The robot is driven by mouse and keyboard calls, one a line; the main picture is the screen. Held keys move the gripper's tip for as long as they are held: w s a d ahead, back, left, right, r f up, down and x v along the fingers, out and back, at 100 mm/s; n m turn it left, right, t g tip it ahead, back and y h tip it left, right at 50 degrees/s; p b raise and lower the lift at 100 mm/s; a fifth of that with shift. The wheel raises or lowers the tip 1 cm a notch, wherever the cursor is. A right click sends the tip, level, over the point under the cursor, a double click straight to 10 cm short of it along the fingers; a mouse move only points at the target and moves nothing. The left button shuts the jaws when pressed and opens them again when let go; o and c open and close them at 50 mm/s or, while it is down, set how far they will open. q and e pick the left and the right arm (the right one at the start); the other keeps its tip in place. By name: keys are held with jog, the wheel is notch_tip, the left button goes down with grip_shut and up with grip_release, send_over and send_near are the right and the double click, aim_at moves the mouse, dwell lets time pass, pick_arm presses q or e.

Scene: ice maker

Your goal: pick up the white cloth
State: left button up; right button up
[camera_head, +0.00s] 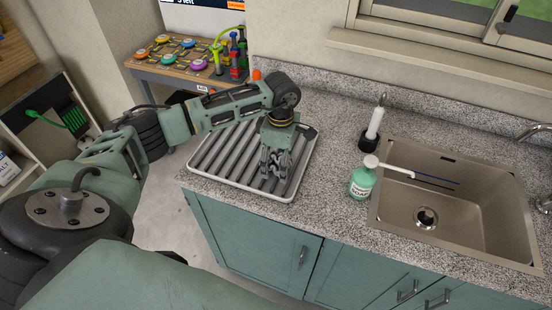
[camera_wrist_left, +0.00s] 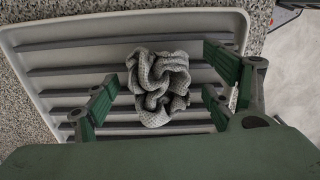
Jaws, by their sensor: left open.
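The white cloth (camera_wrist_left: 160,84) is a crumpled, greyish-white woven bundle on the ribbed drying tray. In the left wrist view it lies between the spread fingers of my left gripper (camera_wrist_left: 165,98), which is open. In the head view my left gripper (camera_head: 274,165) points down over the right part of the tray (camera_head: 237,186), and I cannot make out the cloth clearly there behind the fingers. The wrist view does not show clearly whether the fingers touch the cloth. My right gripper is not in view.
A soap bottle (camera_head: 362,180) and a white upright brush in a dark holder (camera_head: 374,125) stand right of the tray. The sink (camera_head: 465,195) is beyond them. A wooden table (camera_head: 181,70) with colourful items is behind. Counter between tray and soap is clear.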

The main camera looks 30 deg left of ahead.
pick_arm(q)
jog(key=c, duration=0.9)
jog(key=shift+o, duration=0.2)
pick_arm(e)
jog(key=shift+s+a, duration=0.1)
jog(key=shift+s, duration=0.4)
